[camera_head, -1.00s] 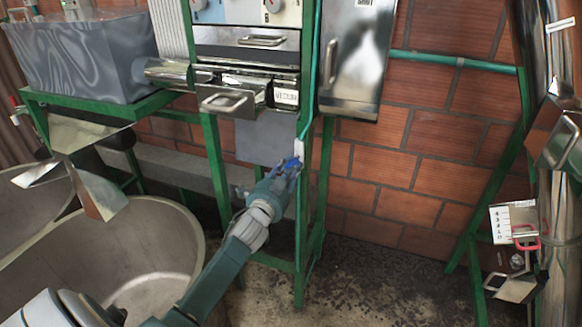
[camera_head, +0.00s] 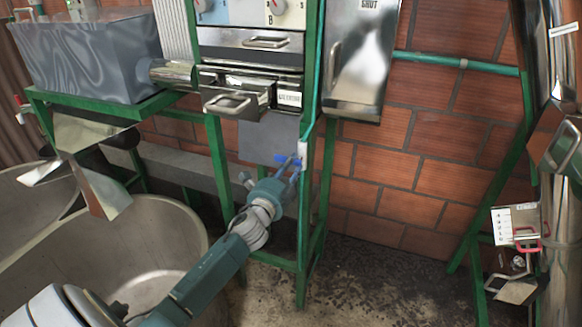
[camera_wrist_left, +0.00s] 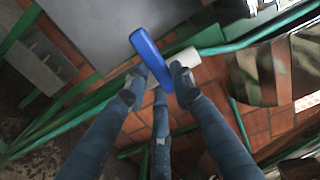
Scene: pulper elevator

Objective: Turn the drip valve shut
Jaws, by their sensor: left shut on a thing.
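The drip valve has a blue lever handle (camera_wrist_left: 150,55) and a white body (camera_wrist_left: 181,57) on a thin green pipe. In the head view the blue handle (camera_head: 283,159) sits beside a green frame post, with the white body (camera_head: 303,150) just right of it. My left gripper (camera_head: 291,168) reaches it from the lower left. In the left wrist view its fingers (camera_wrist_left: 160,78) are closed on the lower end of the handle, and the long free end sticks out past them. The fingers hide part of the valve. My right gripper is not in view.
A green steel frame (camera_head: 219,170) with metal drawers (camera_head: 235,100) stands around the valve. A shiny metal cabinet (camera_head: 358,60) hangs to the right. A large steel tub (camera_head: 150,225) lies left of my arm. The floor (camera_head: 380,285) to the right is clear.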

